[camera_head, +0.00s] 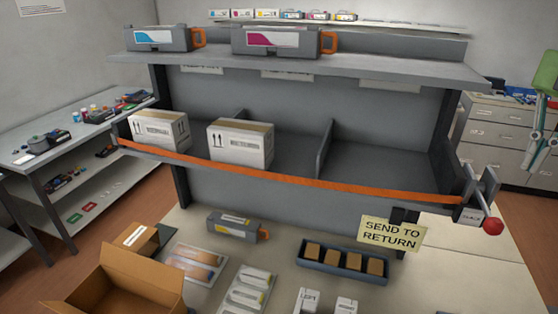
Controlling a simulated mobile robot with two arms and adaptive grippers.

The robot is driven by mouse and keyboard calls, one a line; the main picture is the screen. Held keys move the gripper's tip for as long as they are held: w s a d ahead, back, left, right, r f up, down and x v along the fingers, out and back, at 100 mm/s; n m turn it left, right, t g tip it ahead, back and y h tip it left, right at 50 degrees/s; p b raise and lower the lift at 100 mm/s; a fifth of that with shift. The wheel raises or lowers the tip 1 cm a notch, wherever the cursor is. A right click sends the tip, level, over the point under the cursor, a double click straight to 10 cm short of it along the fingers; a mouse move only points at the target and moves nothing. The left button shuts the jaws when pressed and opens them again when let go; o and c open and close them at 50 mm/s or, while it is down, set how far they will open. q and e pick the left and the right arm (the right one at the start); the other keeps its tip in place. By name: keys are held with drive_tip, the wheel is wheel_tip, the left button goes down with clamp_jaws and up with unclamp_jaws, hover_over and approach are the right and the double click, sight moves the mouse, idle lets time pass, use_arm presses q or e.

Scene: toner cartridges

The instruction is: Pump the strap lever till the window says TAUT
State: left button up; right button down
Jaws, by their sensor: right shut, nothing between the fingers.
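The orange strap (300,180) runs across the front of the grey shelf and ends at a ratchet (483,187) on the right post. The ratchet's small window (471,217) seems to read SLACK; the print is tiny. The strap lever ends in a red knob (493,227), low at the ratchet's right side. My right gripper (534,155) is at the right edge, partly cut off, up and right of the knob and apart from it. It is shut and empty. My left gripper is out of view.
Two white cartons (240,145) stand behind the strap; the right bay is empty. A SEND TO RETURN sign (392,233) hangs left of the lever. A blue tray (342,262) and an open carton (120,285) are below. Drawers (495,130) stand behind my gripper.

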sight(497, 220)
drive_tip(key=a, duration=0.1)
drive_tip(key=s+a+f+p, duration=0.1)
drive_tip(key=s+a, duration=0.1)
drive_tip(key=shift+a+f+p, duration=0.1)
drive_tip(key=shift+f+p, duration=0.15)
drive_tip(key=shift+p, duration=0.05)
idle(0.4)
drive_tip(key=shift+s+a+f, duration=0.1)
drive_tip(key=shift+a+f, duration=0.05)
drive_tip(key=shift+f, duration=1.6)
drive_tip(key=shift+s+a+f, duration=0.1)
drive_tip(key=shift+f, duration=1.65)
